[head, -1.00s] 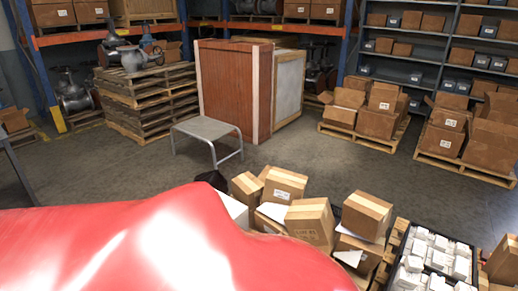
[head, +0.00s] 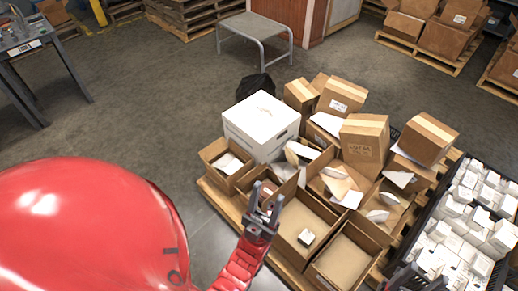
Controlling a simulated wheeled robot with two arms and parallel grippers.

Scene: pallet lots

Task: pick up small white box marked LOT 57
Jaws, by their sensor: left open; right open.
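Several small white boxes (head: 478,192) fill a black crate (head: 496,274) at the right; their markings are too small to read, so I cannot tell which is LOT 57. One small white-topped box (head: 306,237) lies alone in an open carton (head: 303,212) on the pallet. My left gripper (head: 267,197) is open and empty, over the near cartons and left of that lone box. My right gripper (head: 425,274) is open, at the bottom edge beside the crate, and partly cut off by the frame.
A pallet (head: 216,196) bears open and closed cartons and a large white box (head: 262,125). A black bag (head: 256,87) sits behind it. A grey metal stand (head: 254,26) and a workbench (head: 27,42) stand further back. The floor (head: 150,115) at left is clear.

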